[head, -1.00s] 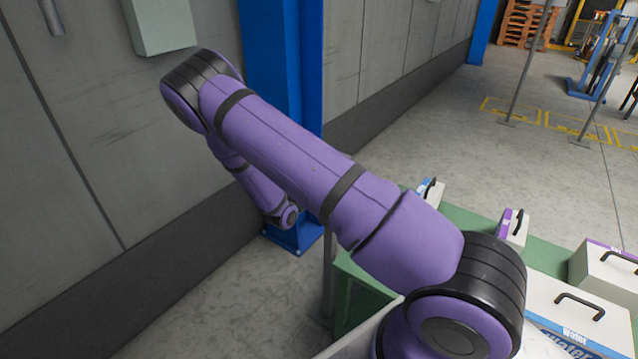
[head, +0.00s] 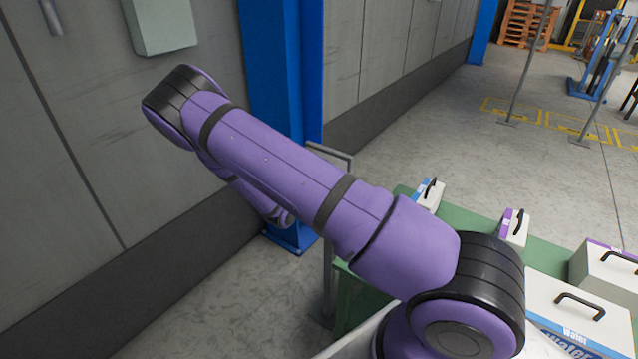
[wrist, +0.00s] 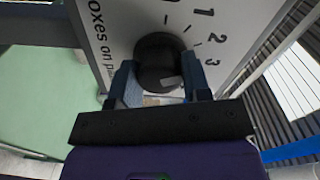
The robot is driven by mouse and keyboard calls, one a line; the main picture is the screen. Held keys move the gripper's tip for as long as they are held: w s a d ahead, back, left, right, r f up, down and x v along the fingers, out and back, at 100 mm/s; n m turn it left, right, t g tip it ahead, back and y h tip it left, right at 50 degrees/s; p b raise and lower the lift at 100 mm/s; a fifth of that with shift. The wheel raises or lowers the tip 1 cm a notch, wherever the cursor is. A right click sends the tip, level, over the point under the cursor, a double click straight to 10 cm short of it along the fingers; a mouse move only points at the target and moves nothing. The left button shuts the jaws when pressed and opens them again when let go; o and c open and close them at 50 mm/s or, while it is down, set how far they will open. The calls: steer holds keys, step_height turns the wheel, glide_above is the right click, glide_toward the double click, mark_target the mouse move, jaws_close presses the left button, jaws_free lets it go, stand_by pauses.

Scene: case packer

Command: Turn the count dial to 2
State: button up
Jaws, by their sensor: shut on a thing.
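The count dial (wrist: 158,50) is a round black knob on a white panel (wrist: 125,22) in the wrist view. The numbers 1, 2 and 3 with tick marks run down the panel to the right of the knob. My gripper (wrist: 160,66) is shut on the dial, with one blue-grey finger on each side of it. A small pale patch shows low on the knob; I cannot tell which number the dial points to. In the head view neither the dial nor my gripper shows.
In the head view a green table (head: 405,196) at the right carries several white boxes, including a Water box (head: 575,308). A blue column (head: 275,75) stands beside the grey wall (head: 90,130). Green surface (wrist: 45,100) lies left of the panel in the wrist view.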

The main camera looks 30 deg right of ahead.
steer(key=shift+n, duration=0.4)
steer(key=o, duration=0.9)
steer(key=v, duration=1.1)
